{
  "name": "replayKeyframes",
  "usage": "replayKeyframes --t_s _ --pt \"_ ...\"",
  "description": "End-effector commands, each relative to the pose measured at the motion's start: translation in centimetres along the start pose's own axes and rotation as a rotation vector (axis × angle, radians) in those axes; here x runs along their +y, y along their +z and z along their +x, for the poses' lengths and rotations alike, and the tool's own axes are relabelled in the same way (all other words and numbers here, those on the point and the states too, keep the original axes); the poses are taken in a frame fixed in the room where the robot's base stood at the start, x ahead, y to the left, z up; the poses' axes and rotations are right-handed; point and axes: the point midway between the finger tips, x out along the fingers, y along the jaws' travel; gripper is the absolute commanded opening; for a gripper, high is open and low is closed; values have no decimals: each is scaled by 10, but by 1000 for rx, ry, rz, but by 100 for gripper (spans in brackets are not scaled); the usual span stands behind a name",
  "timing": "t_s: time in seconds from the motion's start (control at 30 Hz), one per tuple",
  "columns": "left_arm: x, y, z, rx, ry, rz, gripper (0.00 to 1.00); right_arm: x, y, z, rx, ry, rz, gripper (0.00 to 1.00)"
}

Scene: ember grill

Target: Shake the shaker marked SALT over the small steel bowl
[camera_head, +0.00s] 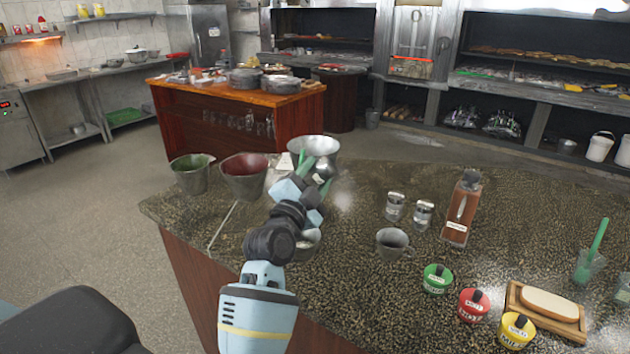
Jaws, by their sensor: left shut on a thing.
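My left gripper (315,172), with green fingers, is over the back left of the speckled counter. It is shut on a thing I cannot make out. A steel bowl (322,148) shows right behind the fingers; I cannot tell if they touch it. A smaller steel bowl (309,246) sits on the counter, partly hidden by my left arm. Two small metal shakers, a left one (395,206) and a right one (423,214), stand upright side by side right of the gripper. Their markings are too small to read. My right gripper is not in view.
Two metal buckets (189,176) (244,177) stand at the counter's left. A steel mug (393,243), a brown bottle (461,208), green, red and yellow lidded tubs (437,279), and a wooden board (546,309) are at the right. The counter's middle back is clear.

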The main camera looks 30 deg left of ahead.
Motion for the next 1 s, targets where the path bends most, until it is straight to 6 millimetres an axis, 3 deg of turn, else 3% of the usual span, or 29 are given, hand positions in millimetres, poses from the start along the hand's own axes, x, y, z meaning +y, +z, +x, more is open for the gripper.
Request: replayKeyframes --t_s 0.17,0.7,1.0 --pt "-2 0 0 2 9 30 28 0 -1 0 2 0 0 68" --pt "-6 -3 1 2 217 536 28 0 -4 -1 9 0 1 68" --pt "-5 -3 1 0 228 557 28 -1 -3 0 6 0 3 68"
